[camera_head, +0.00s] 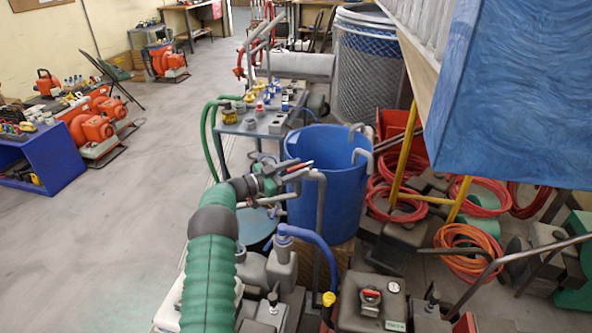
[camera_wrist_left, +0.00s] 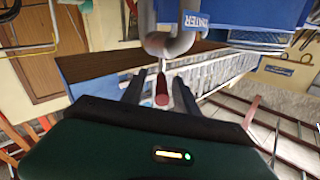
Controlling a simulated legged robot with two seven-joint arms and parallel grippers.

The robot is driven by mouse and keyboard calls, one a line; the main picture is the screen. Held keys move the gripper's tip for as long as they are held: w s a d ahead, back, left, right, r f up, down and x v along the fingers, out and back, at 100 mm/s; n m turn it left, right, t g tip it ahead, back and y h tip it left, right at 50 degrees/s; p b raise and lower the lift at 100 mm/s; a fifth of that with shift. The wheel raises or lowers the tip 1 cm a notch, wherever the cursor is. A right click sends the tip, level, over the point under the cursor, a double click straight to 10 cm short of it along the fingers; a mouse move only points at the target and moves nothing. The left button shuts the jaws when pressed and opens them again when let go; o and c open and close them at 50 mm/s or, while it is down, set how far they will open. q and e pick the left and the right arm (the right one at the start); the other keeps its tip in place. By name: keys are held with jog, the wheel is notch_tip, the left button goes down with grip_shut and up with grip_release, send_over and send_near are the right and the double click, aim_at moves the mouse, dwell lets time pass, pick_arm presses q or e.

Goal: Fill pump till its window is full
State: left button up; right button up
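My left gripper (camera_head: 297,169) reaches out beside the rim of a blue barrel (camera_head: 325,195) in the head view. In the left wrist view its two dark fingers (camera_wrist_left: 158,92) stand apart, with a red-tipped lever (camera_wrist_left: 161,90) between them; I cannot tell whether they touch it. The lever hangs below a grey bent pipe (camera_wrist_left: 172,42) by a blue label reading WATER (camera_wrist_left: 195,20). A grey pump-like unit with a red knob (camera_head: 371,296) stands at the bottom of the head view. I cannot make out a window or its level. My right gripper is not in view.
A grey pipe with a blue hose (camera_head: 314,240) and a yellow cap (camera_head: 329,299) stand near the pump-like unit. A bench (camera_head: 258,122) with small parts is behind my gripper. Red hoses (camera_head: 395,195) lie right of the barrel.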

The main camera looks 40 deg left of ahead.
pick_arm(q)
jog(key=shift+a+f, duration=0.15)
jog(key=shift+a, duration=0.15)
jog(key=c, duration=0.6)
grip_shut()
jog(key=shift+d, duration=0.1)
jog(key=shift+r, duration=0.2)
